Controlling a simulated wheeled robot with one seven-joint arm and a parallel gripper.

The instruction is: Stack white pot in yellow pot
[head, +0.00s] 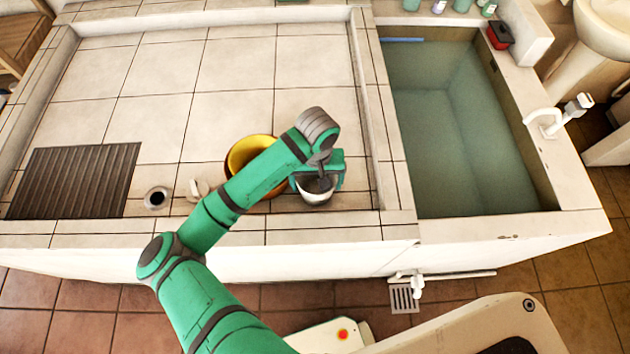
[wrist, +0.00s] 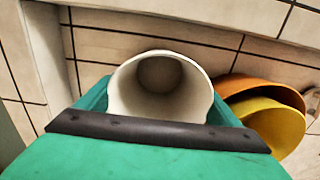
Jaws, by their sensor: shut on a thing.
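The white pot (head: 316,196) is held in my gripper (head: 318,178), near the front right of the tiled basin. In the wrist view, the white pot (wrist: 160,88) has its round mouth towards the camera, and the dark-edged green gripper crosses in front of it. The yellow pot (head: 245,149) stands just left of the white pot, partly hidden behind my arm. In the wrist view, the yellow pot (wrist: 272,126) is to the right, against an orange surface (wrist: 250,84); I cannot tell whether that is a separate pot. The white pot is outside the yellow pot.
A ribbed dark mat (head: 75,181) lies at the basin's left. A small grey cup-like thing (head: 157,197) and a small pale object (head: 197,189) are left of the pots. A raised wall (head: 372,110) separates the water tank (head: 450,130) at right. The basin's back is clear.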

